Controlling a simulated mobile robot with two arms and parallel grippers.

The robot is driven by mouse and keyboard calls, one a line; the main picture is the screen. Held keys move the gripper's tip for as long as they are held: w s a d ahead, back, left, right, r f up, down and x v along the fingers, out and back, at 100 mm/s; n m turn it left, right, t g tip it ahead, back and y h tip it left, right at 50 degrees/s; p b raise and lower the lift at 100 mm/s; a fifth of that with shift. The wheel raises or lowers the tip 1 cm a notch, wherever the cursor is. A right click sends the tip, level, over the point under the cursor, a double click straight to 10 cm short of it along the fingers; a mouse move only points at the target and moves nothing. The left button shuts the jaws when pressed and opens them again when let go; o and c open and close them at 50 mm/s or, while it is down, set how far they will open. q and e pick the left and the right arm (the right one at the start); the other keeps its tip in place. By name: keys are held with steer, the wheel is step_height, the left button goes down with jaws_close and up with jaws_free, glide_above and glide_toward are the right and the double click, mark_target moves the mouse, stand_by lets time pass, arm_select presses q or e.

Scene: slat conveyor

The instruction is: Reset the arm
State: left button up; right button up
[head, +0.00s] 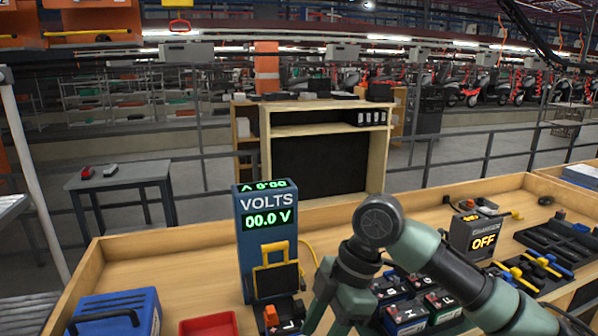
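My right arm (440,262) comes in from the lower right and bends at a green and black joint (378,222) over the workbench. From there my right gripper (342,322) points down, with its green fingers spread apart and their tips near or past the bottom edge. I see nothing held between them, though the tips are not fully shown. It is right of the blue volt meter (266,240) and left of several lettered battery blocks (405,312), which the arm partly hides. My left gripper is not in view.
The wooden-rimmed workbench (200,262) also holds a blue box with a handle (115,312), a red tray (209,325), an orange-and-black piece (284,318), a unit reading OFF (478,238) and black trays with yellow and blue tools (535,270). The left back bench surface is clear.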

steer(key=s+f+m+t+y, duration=0.1)
steer(key=s+f+m, duration=0.2)
steer(key=f, duration=0.3)
steer(key=s+a+f+m+t, duration=0.1)
steer(key=s+f+m, duration=0.15)
steer(key=f, duration=0.35)
steer(key=s+f+m+t+y, duration=0.1)
steer(key=s+f+m, duration=0.15)
steer(key=f, duration=0.35)
steer(key=s+d+f+m+t+h, duration=0.1)
steer(key=s+d+f+m+h, duration=0.25)
steer(key=s+d+m, duration=0.45)
steer(key=s+d+f+m+t+h, duration=0.1)
steer(key=s+d+f+m+h, duration=0.3)
steer(key=d, duration=0.6)
step_height(320, 180, down, 25)
steer(key=s+g+y, duration=0.1)
steer(key=s, duration=0.2)
steer(key=s+d+f+g, duration=0.1)
steer(key=s+d+f, duration=0.2)
steer(key=s+f, duration=1.3)
steer(key=shift+s+f+n+g, duration=0.3)
steer(key=shift+s+f+n, duration=0.1)
steer(key=shift+f, duration=0.25)
steer(key=shift+d, duration=0.1)
